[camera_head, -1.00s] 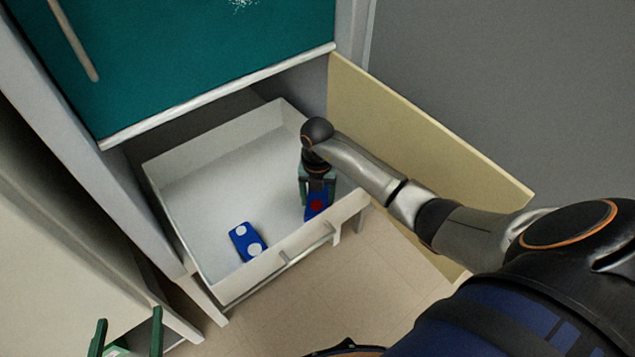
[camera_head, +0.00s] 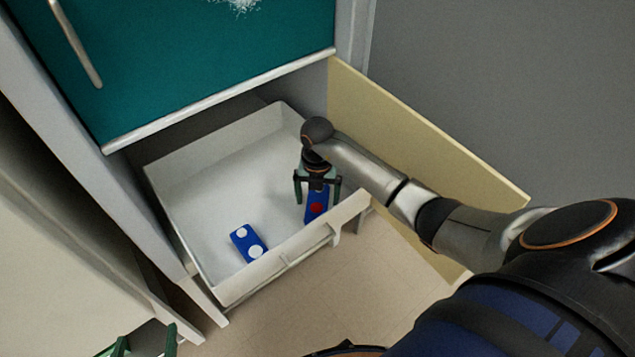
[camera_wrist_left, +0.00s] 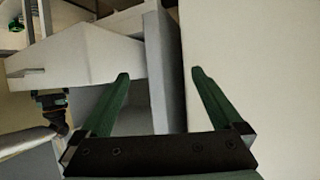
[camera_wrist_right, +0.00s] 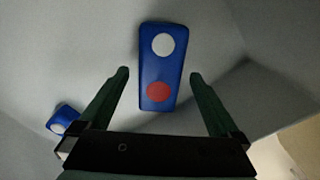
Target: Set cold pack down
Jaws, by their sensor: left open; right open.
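A blue cold pack with a red dot and a white dot lies on the floor of the open white drawer (camera_head: 215,185); it shows in the head view (camera_head: 316,209) and the right wrist view (camera_wrist_right: 163,65). My right gripper (camera_head: 318,200) is open above it, with a finger on each side and clear gaps in the right wrist view (camera_wrist_right: 158,75). A second blue pack (camera_head: 248,243) with two white dots lies to its left in the drawer. My left gripper (camera_wrist_left: 163,78) is open and empty, low at the left of the head view (camera_head: 145,342).
A cream door (camera_head: 420,130) stands open right of the drawer. A teal panel with a handle (camera_head: 200,60) is above it. The drawer's front wall (camera_head: 290,260) is close to the right gripper. The drawer's left part is clear.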

